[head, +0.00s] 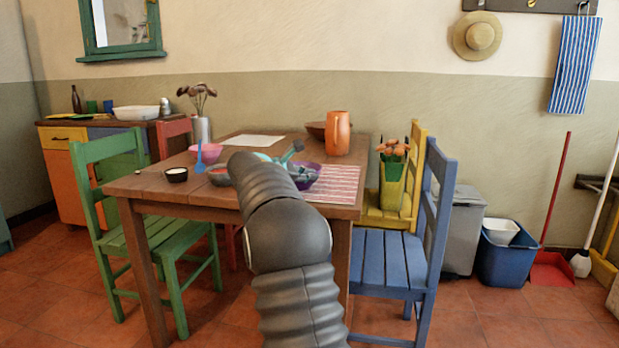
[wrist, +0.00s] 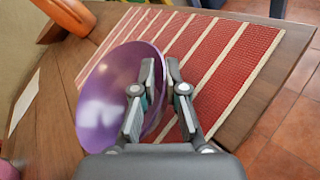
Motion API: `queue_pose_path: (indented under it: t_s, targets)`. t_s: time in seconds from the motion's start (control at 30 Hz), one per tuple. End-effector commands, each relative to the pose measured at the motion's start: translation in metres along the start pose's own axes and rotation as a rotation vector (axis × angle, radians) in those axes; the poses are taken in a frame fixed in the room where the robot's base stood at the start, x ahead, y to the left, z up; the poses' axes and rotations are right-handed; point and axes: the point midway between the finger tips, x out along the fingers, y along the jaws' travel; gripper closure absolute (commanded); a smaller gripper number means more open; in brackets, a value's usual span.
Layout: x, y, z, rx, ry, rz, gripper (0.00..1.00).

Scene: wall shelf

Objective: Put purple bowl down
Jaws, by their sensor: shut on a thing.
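The purple bowl (wrist: 108,92) fills the left-middle of the wrist view, seen from above and tilted to the camera. My gripper (wrist: 161,66) is shut on the bowl's right rim, one finger on each side of the wall. Red and white striped placemat (wrist: 235,50) lies beneath and to the right of the bowl. In the head view the bowl (head: 312,170) shows partly behind my arm, at the left edge of the placemat (head: 335,184). I cannot tell whether the bowl's base touches the mat or table.
An orange pitcher (head: 337,134) and a brown bowl (head: 316,129) stand behind on the wooden table (head: 150,186). A pink bowl (head: 205,153), a small black bowl (head: 177,175) and a white sheet (head: 252,141) are to the left. The placemat's right part is bare.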

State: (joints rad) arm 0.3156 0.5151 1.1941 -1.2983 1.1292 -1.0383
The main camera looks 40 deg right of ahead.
Motion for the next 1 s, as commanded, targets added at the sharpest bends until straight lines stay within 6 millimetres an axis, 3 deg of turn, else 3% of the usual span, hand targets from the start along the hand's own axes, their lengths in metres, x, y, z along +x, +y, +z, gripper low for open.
queue_pose_path:
  t_s: [0.07,0.1,0.17,0.57,0.67,1.0]
  targets:
    - [0.000,0.000,0.000,-0.001,0.000,-0.001,1.00]
    - [0.001,0.000,-0.001,-0.002,0.001,-0.002,0.79]
    - [0.001,0.000,-0.001,-0.002,0.001,-0.002,0.64]
    - [-0.005,0.000,0.000,-0.002,0.001,0.000,0.64]
    - [-0.017,0.001,-0.001,-0.002,0.001,0.001,0.64]
    - [-0.082,0.001,-0.001,-0.002,0.001,0.002,0.64]
